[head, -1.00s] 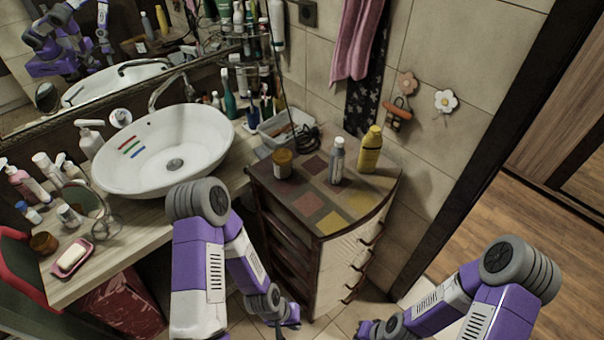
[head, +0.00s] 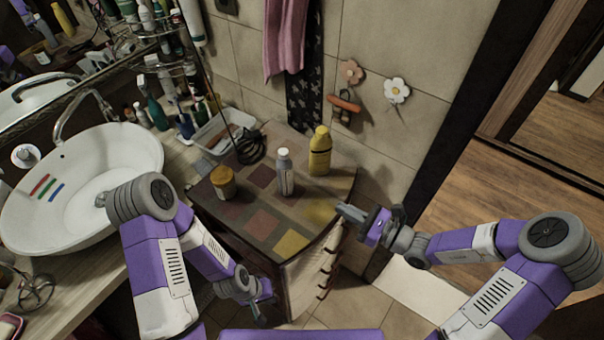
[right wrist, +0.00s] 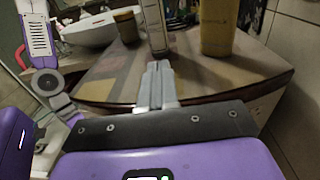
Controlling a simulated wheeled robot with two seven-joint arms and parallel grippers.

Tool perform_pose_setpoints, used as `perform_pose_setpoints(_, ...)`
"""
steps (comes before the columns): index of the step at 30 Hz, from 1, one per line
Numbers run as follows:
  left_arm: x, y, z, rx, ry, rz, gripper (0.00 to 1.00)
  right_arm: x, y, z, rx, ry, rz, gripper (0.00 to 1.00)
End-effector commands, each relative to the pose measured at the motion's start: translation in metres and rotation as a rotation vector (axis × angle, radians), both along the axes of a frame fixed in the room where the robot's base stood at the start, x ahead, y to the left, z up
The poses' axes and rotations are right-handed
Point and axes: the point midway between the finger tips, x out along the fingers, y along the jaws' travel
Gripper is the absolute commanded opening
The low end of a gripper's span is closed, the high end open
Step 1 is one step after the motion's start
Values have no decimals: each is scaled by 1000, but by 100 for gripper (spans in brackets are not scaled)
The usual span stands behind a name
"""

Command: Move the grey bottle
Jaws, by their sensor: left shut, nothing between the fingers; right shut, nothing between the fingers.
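The grey bottle (head: 285,174) with a white cap stands upright on the patterned top of the small cabinet (head: 243,215). In the right wrist view the grey bottle (right wrist: 157,30) shows only its lower part, just beyond the fingertips. My right gripper (head: 340,208) is shut and empty at the cabinet's right front edge, apart from the bottle. It also shows in the right wrist view (right wrist: 160,68). My left gripper (head: 266,306) is shut and empty, low in front of the cabinet, below its top.
A yellow bottle (head: 320,152) stands right behind the grey bottle. An amber jar (head: 223,182) stands to its left. A tray (head: 222,132) with a dark cable lies behind the jar. The sink (head: 80,190) is at left. The wall closes off the back.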

Motion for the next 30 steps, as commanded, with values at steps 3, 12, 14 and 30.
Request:
perform_pose_setpoints(3, -1, 0, -1, 0, 2, -1, 0, 7, 7, 2, 10, -3, -7, 0)
perform_pose_setpoints(12, -1, 0, -7, 0, 2, -1, 0, 39, 58, 0, 8, -2, -3, 0)
perform_pose_setpoints(14, -1, 0, -8, 0, 2, -1, 0, 46, 69, 0, 10, -1, -2, 0)
perform_pose_setpoints(30, -1, 0, -13, 0, 2, -1, 0, 78, 115, 0, 5, 0, -5, 0)
